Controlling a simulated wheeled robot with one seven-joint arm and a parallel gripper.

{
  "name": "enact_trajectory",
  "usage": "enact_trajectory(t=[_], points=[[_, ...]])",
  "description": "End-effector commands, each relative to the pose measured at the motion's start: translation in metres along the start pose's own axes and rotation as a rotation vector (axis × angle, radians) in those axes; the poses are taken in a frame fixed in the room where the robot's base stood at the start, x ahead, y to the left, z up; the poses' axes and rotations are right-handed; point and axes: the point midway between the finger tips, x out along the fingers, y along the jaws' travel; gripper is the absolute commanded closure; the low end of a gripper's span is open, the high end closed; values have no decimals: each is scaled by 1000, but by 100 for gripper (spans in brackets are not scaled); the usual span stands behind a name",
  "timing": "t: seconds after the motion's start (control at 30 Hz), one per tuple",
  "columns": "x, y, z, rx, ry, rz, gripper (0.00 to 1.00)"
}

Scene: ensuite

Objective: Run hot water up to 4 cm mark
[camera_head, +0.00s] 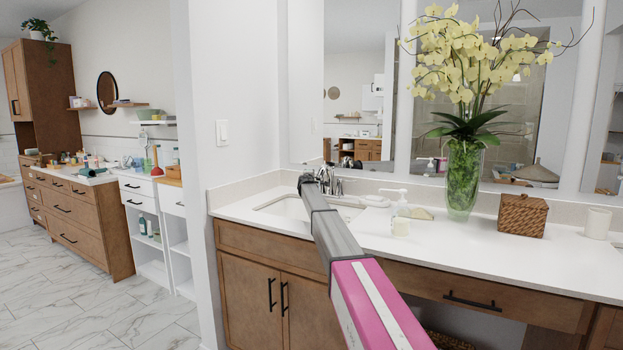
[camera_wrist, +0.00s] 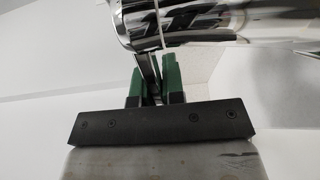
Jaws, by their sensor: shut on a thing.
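The chrome faucet (camera_head: 337,186) stands behind the white sink basin (camera_head: 283,207) in the counter. My arm reaches over the counter, and my gripper (camera_head: 308,181) is at the faucet, covering part of it and of the basin. In the wrist view, my gripper (camera_wrist: 154,72) has its green fingers closed around a thin metal piece, apparently the faucet handle (camera_wrist: 149,66). The larger chrome faucet body fills the top of that view. No water stream is visible. The basin floor, any water level and the 4 cm mark are hidden.
Right of the sink are a soap dispenser (camera_head: 399,203), a small jar (camera_head: 401,227), a glass vase of yellow orchids (camera_head: 463,180), a wicker box (camera_head: 522,215) and a white cup (camera_head: 597,223). A mirror (camera_head: 357,85) stands behind. The front right counter is clear.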

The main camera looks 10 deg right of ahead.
Motion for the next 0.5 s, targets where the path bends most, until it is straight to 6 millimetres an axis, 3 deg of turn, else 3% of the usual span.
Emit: enact_trajectory(t=[0.37,0.4,0.43,0.5], points=[[-1,0,0,-1,17,0,100],[-1,0,0,-1,17,0,78],[-1,0,0,-1,17,0,68],[-1,0,0,-1,17,0,65]])
